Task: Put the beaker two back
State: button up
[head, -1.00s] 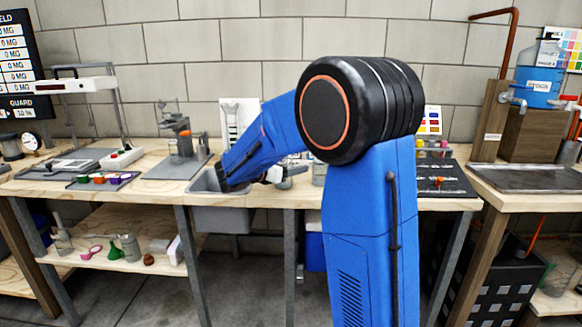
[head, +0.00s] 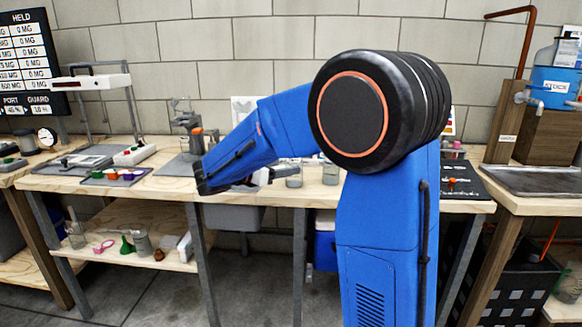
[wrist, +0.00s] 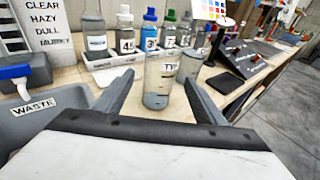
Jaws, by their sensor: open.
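A clear glass beaker (wrist: 157,92), with a partly readable label that seems to start "TW", stands upright on the wooden bench in the wrist view. My gripper (wrist: 160,77) is open, with one finger to each side of this beaker. I cannot tell whether the fingers touch it. A second clear beaker (wrist: 190,66) stands just behind and to the right. In the head view two beakers show on the bench, one (head: 294,177) close by my gripper (head: 272,175) and one (head: 330,174) further right. My arm hides part of the bench there.
A grey basin marked WASTE (wrist: 36,107) is left of my gripper. Labelled bottles (wrist: 125,34) stand in a white rack (wrist: 113,74) behind the beakers. A dark pad (wrist: 225,84) lies to the right, with bare bench (wrist: 222,100) near it.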

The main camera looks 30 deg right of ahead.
jog(key=shift+v, duration=1.05)
jog(key=s+d+f+m+g+y, duration=0.1)
jog(key=s+f+m+y, duration=0.3)
jog(key=s, duration=0.6)
jog(key=s+d+f+m+g+y, duration=0.15)
jog(key=s+m, duration=0.35)
jog(key=s, duration=0.5)
jog(key=s+a+f+m+t+y, duration=0.1)
jog(key=s+a+f+m+y, duration=0.2)
jog(key=s, duration=0.5)
jog(key=s+a+f+m+t+y, duration=0.1)
jog(key=s+a+f+m+y, duration=0.3)
jog(key=s+a+m+y, duration=0.2)
jog(key=shift+s+a+f+m, duration=0.15)
jog(key=shift+s+a+m, duration=1)
jog(key=shift+m, duration=0.65)
jog(key=shift+t+y, duration=0.25)
